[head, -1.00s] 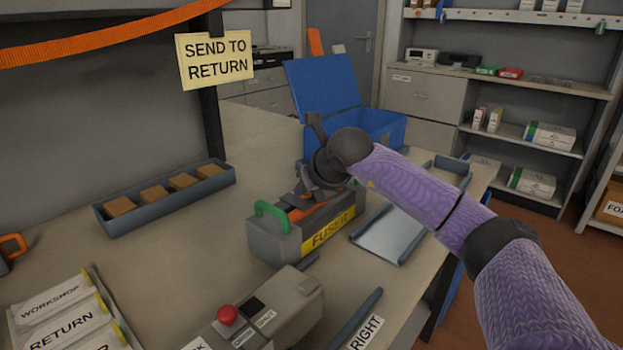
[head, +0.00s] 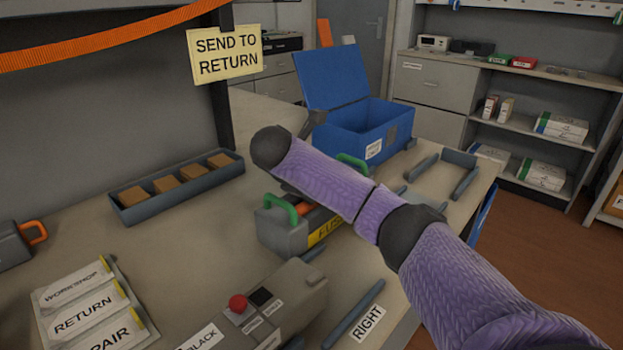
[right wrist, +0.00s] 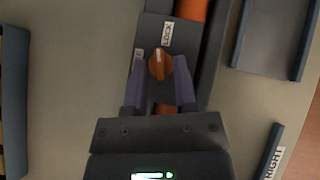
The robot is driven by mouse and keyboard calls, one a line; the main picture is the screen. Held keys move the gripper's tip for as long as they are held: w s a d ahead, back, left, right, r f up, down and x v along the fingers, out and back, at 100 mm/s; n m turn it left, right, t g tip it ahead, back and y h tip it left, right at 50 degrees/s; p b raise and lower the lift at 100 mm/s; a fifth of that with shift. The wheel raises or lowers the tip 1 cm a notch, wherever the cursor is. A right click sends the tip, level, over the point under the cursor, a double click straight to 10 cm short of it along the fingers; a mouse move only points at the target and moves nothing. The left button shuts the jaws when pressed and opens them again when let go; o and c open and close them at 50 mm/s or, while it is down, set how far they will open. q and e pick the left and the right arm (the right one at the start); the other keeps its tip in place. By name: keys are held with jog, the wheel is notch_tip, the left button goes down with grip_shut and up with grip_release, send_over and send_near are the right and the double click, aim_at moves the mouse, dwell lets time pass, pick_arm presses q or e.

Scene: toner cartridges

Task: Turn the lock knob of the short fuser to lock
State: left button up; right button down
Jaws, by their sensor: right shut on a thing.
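The fuser (head: 282,236) is a grey box with green handles and a yellow label, standing on the bench in the head view. My right arm crosses in front of it and hides its middle and my gripper there. In the right wrist view my right gripper (right wrist: 160,88) is shut on the orange lock knob (right wrist: 160,66), one purple finger on each side. The knob's white mark points up the picture, roughly toward the LOCK label (right wrist: 167,34), which sits slightly right of it. A smaller label (right wrist: 138,54) lies left of the knob. My left gripper is not in view.
A blue open bin (head: 365,130) stands behind the fuser. A tray of brown blocks (head: 180,190) is at left. A grey unit with a red button (head: 238,304) is in front. A RIGHT label (head: 367,323) and grey rails (head: 355,312) mark the front edge.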

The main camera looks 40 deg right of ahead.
jog(key=shift+w+a+m+g, duration=0.1)
jog(key=shift+w+m+g, duration=0.05)
jog(key=shift+m+g, duration=0.95)
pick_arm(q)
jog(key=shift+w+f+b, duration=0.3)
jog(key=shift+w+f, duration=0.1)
pick_arm(e)
jog(key=shift+m+g+h, duration=0.3)
jog(key=shift+m, duration=0.3)
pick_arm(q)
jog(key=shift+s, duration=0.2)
pick_arm(e)
jog(key=c, duration=0.7)
grip_release()
jog(key=shift+f, duration=0.1)
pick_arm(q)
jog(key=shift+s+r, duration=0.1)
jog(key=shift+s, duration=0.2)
